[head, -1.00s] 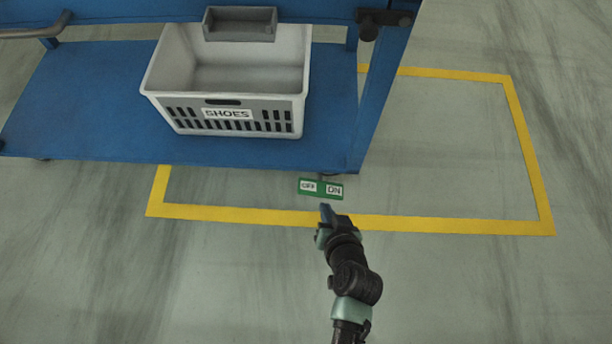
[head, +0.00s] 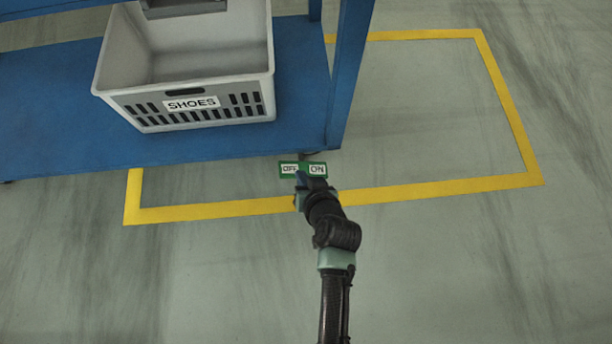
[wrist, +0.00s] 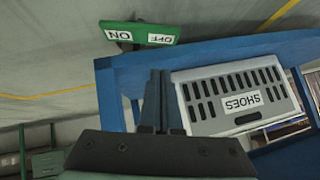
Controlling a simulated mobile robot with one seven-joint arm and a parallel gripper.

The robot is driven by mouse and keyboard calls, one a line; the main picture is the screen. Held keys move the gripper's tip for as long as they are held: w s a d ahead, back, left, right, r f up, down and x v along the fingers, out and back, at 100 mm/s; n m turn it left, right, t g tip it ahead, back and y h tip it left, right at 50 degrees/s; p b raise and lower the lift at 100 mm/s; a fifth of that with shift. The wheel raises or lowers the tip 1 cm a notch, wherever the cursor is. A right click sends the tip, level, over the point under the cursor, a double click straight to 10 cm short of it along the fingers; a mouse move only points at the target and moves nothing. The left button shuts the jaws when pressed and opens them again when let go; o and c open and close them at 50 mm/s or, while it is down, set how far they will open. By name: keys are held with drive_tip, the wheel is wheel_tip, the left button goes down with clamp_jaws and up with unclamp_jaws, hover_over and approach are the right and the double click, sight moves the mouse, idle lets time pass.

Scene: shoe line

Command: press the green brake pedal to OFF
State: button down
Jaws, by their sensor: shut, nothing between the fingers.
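The green brake pedal (head: 303,168) sticks out low at the near right corner of the blue cart. It has a white OFF label on its left half and a white ON label on its right half. My gripper (head: 302,178) is shut and empty, its tips at the pedal's near edge, close to the OFF label's right side. I cannot tell whether they touch. In the wrist view the pedal (wrist: 139,33) appears upside down beyond the shut fingers (wrist: 160,75), with a gap between them in the picture.
The blue cart (head: 200,147) carries a grey crate (head: 262,107) marked SHOES on its lower shelf. A cart post (head: 350,75) rises just behind the pedal. Yellow floor tape (head: 420,189) outlines the bay. The floor to the right and in front is clear.

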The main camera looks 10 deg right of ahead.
sight(290, 170)
drive_tip(key=w+f+b, duration=0.1)
drive_tip(key=f, duration=0.1)
drive_tip(key=w+a+f+b, duration=0.1)
drive_tip(key=f+b, duration=0.1)
drive_tip(key=w+f+b, duration=0.1)
drive_tip(key=f, duration=0.1)
drive_tip(key=shift+w+a+b, duration=0.15)
drive_tip(key=shift+a+b, duration=0.15)
drive_tip(key=shift+b, duration=0.05)
drive_tip(key=shift+a+f+b, duration=0.2)
drive_tip(key=shift+f+b, duration=0.25)
drive_tip(key=shift+f, duration=0.05)
drive_tip(key=shift+a+p, duration=0.15)
drive_tip(key=shift+p, duration=0.4)
